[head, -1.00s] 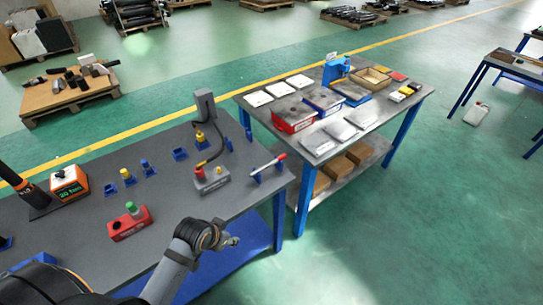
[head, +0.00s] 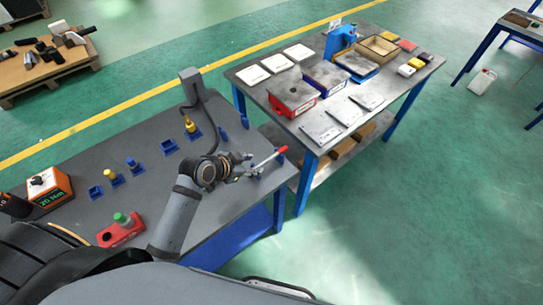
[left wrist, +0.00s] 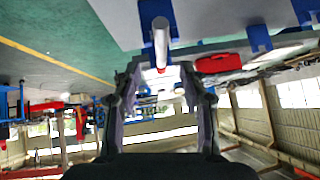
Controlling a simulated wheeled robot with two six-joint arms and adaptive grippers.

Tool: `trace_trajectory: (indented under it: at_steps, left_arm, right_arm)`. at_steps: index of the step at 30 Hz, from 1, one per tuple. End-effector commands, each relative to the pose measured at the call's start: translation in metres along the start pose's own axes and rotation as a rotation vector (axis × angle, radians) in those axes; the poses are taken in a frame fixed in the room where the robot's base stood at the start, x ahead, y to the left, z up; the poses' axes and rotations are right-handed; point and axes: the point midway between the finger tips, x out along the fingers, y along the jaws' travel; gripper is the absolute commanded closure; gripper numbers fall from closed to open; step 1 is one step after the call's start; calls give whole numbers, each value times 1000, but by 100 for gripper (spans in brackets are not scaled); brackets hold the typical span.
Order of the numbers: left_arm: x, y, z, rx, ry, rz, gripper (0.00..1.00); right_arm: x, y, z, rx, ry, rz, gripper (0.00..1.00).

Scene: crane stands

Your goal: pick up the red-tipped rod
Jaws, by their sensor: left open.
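The red-tipped rod (head: 265,160) is thin and pale, with its red end to the right, and rests near the right edge of the grey workbench (head: 225,205). In the left wrist view the pale rod (left wrist: 158,32) points toward the camera, with a blue stand (left wrist: 147,22) around it. My left gripper (head: 246,170) is open beside the rod at its left part, with nothing held. In the left wrist view its two fingers (left wrist: 160,88) are spread apart just below the rod. Part of the rod and its stands is hidden by the gripper. My right gripper is out of view.
A red box with a green button (head: 121,229), an orange torque device (head: 48,190) and small blue holders (head: 169,147) stand on the bench. A second table (head: 385,110) with bins stands to the right.

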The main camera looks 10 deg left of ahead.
Motion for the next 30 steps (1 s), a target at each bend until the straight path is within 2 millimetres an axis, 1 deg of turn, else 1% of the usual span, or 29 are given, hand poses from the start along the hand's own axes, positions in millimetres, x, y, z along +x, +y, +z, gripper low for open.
trace_trajectory:
  at_steps: [1, 3, 5, 6, 7, 9, 11, 12, 15, 18, 22, 30]
  left_arm:
    - [2, 0, 0, -1, 0, 1, 57]
    - [3, 0, 0, 0, 0, 0, 57]
    - [5, 0, -1, -1, 0, 0, 57]
    - [10, -1, -1, -2, 0, 0, 57]
    - [14, -1, -1, -4, 0, 0, 57]
    - [26, -3, 0, -4, 0, 1, 57]
    - [38, -3, 1, -4, 0, 1, 57]
    - [44, -3, 1, -3, 1, 0, 57]
    - [53, -2, 2, -2, -1, 0, 57]
    - [55, -3, 2, 1, -1, -1, 57]
    - [55, -3, 3, 1, -1, -1, 57]
    - [54, -3, 3, 0, -1, -1, 94]
  right_arm:
    - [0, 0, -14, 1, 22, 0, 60]
    - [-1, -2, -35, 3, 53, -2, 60]
    - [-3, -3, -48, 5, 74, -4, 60]
    - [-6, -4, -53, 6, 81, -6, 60]
    - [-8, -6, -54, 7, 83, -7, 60]
    - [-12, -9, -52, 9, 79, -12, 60]
    - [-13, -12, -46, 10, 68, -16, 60]
    - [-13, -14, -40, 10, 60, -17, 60]
    - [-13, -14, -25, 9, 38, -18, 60]
    - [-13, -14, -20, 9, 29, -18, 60]
    - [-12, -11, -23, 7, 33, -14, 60]
    - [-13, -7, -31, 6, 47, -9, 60]
